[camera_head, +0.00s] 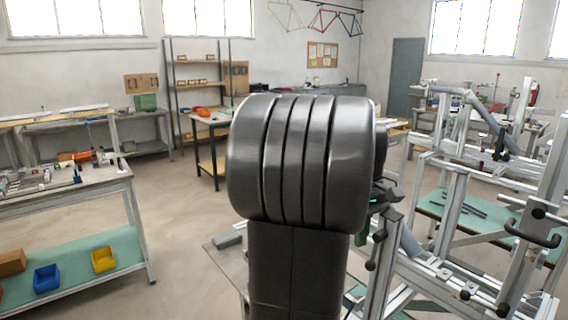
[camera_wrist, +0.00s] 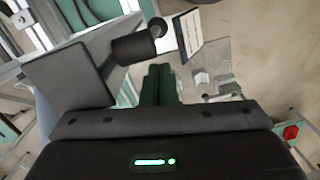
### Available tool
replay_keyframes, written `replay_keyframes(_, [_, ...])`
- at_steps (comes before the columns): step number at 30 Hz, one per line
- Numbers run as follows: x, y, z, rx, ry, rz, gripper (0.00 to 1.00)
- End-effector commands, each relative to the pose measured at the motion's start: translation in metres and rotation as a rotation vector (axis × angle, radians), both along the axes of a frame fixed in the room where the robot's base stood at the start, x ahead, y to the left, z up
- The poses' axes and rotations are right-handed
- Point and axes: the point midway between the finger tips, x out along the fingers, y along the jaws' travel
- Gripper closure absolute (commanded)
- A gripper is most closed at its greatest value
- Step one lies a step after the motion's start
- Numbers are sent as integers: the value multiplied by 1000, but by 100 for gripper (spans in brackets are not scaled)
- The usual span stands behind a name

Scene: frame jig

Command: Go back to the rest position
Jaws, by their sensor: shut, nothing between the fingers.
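My gripper (camera_wrist: 160,84) shows in the wrist view as two dark green fingers pressed together, shut and empty. In the head view, my own dark arm fills the middle and hides most of the gripper; only a dark edge with a small green light shows to its right. The aluminium frame jig (camera_head: 455,215) stands on the right, with grey tubes clamped in it. In the wrist view, a dark cylinder (camera_wrist: 137,48) and a grey plate lie left of the fingers; I cannot tell whether anything touches.
A workbench (camera_head: 60,190) with small parts stands at the left, with a blue bin (camera_head: 46,278) and a yellow bin (camera_head: 103,259) on its lower shelf. Shelving (camera_head: 198,80) stands at the back. Open floor (camera_head: 185,225) lies between the bench and my arm.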

Motion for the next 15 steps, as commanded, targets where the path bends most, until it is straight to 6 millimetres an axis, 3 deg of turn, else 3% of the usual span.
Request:
replay_keyframes(3, [21,10,8,-1,-2,3,100])
replay_keyframes(15, [29,11,87,-3,-4,1,100])
